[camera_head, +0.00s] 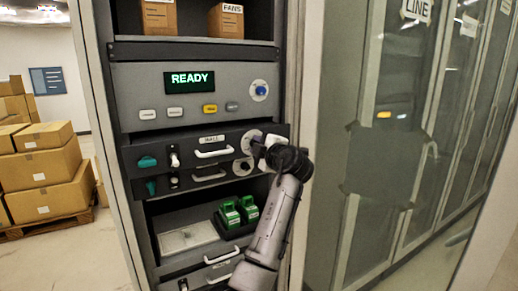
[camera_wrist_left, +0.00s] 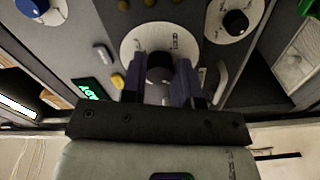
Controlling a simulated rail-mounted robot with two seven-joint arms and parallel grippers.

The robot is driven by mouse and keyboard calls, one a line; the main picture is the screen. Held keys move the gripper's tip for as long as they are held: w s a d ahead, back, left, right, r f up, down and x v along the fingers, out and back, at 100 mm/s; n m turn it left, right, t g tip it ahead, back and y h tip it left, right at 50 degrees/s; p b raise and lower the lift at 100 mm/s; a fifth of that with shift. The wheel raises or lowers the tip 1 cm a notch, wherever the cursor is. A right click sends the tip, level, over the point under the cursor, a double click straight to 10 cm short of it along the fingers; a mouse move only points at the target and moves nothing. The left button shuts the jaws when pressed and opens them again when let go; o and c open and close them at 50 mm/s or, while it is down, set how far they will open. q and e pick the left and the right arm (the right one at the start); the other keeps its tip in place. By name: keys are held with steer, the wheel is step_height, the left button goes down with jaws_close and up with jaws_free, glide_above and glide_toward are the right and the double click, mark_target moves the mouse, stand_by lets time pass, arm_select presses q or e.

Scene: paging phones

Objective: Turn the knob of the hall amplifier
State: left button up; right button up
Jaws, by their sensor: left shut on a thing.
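The hall amplifier (camera_head: 180,144) is a dark rack unit with a small "HALL" label, a white handle and a teal knob at its left. Its round white dial plate (camera_head: 246,143) is at its right end, partly covered by my left gripper (camera_head: 268,148). In the left wrist view the gripper (camera_wrist_left: 160,82) has its two fingers on either side of the dark dial knob (camera_wrist_left: 159,60), shut on it. The white dial plate (camera_wrist_left: 132,42) shows around the knob. The dial's markings are too small to read. My right gripper is not in view.
Above is a grey panel (camera_head: 150,95) with a green "READY" display, several buttons and a blue knob (camera_head: 260,90). A similar unit with its own dial (camera_head: 242,167) sits just below. Green devices (camera_head: 230,215) stand on a lower shelf. Glass cabinet doors (camera_head: 370,150) are at right.

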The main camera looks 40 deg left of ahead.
arm_select(q)
steer(key=shift+n, duration=1.9)
steer(key=o, duration=0.9)
steer(key=shift+o, duration=0.2)
steer(key=v, duration=1.4)
steer(key=shift+a, duration=0.1)
